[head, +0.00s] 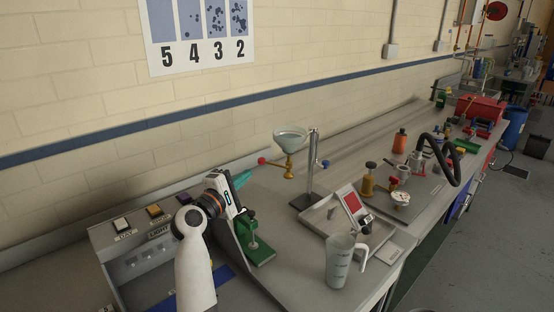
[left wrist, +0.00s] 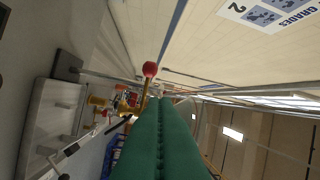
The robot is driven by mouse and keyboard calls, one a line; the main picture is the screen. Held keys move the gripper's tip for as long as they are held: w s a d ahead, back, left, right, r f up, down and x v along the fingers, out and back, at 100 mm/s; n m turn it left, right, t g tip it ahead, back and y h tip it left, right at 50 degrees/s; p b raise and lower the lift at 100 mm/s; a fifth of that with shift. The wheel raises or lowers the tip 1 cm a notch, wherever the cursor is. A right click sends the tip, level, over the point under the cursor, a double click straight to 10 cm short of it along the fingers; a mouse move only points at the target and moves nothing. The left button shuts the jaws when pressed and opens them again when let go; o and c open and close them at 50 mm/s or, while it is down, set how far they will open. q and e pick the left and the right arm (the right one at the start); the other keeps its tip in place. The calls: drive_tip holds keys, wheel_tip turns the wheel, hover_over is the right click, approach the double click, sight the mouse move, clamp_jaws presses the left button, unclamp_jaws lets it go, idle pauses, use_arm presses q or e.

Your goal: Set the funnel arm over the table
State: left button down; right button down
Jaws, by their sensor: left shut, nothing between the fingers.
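The funnel arm is a brass arm (head: 288,170) carrying a clear glass funnel (head: 290,138), with a red ball knob (head: 262,161) at its left end. My left gripper (head: 243,179) is just left of and slightly below the red knob. Its green fingers (left wrist: 160,130) are shut together with nothing between them. In the left wrist view the red knob (left wrist: 149,69) shows just beyond the fingertips; I cannot tell if they touch. My right gripper is out of view.
A tray (head: 335,222) with a red-faced device (head: 353,203) and a clear measuring jug (head: 340,262) stand right of my arm. A green-based instrument (head: 258,250) is close beside my left wrist. A switch box (head: 135,255) is at left. The wall runs behind.

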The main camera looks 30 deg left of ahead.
use_arm(q)
drive_tip(key=w+d+r+p, duration=0.1)
drive_tip(key=w+d+p, duration=0.3)
drive_tip(key=w, duration=0.6)
drive_tip(key=shift+w+r+p, duration=0.25)
drive_tip(key=shift+p, duration=0.05)
